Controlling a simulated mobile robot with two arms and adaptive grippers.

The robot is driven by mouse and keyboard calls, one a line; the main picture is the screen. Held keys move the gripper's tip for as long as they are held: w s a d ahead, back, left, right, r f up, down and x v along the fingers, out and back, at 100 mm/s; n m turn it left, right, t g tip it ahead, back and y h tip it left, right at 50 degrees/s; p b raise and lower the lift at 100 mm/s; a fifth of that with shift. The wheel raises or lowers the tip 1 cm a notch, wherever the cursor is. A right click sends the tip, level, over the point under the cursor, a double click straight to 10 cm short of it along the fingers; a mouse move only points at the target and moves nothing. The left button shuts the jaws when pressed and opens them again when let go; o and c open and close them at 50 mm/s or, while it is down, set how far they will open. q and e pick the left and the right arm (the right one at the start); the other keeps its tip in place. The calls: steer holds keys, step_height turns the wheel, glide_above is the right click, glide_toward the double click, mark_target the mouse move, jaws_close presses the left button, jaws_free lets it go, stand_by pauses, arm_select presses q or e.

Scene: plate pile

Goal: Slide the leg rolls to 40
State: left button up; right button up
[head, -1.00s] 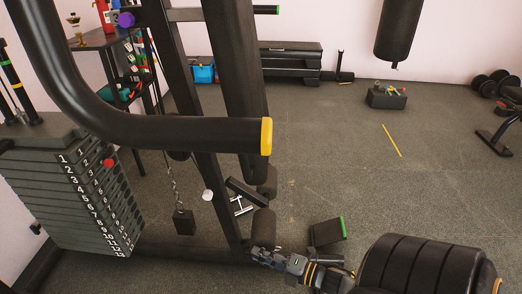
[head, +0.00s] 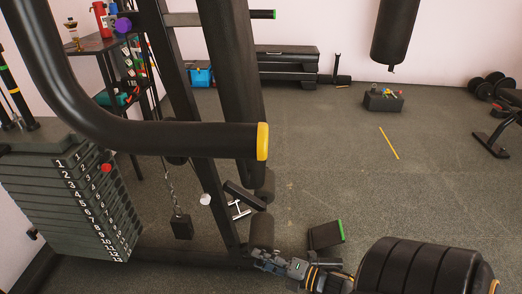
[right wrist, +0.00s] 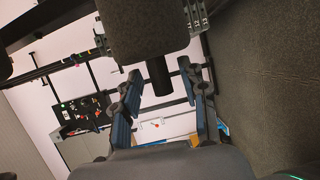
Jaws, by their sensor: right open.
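The leg rolls are dark foam cylinders low on the machine's upright. The lower roll (head: 262,230) is just above and beside my right gripper, and the upper roll (head: 265,186) is partly behind the upright. In the right wrist view a foam roll (right wrist: 146,30) fills the top centre, with a black bar end (right wrist: 160,76) below it. My right gripper (head: 258,256) is at the foot of the upright. Its two blue-padded fingers (right wrist: 160,68) are spread on either side of the bar end; contact cannot be told. I see no readable 40 mark. My left gripper is out of view.
A numbered weight stack (head: 75,195) stands at the left. A thick curved black bar with a yellow end (head: 262,141) crosses above. A small black pad with a green edge (head: 325,235) is right of the rolls. Open floor (head: 360,180) lies beyond.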

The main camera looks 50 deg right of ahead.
steer(key=v, duration=1.1)
steer(key=shift+s, duration=0.2)
steer(key=shift+w, duration=0.1)
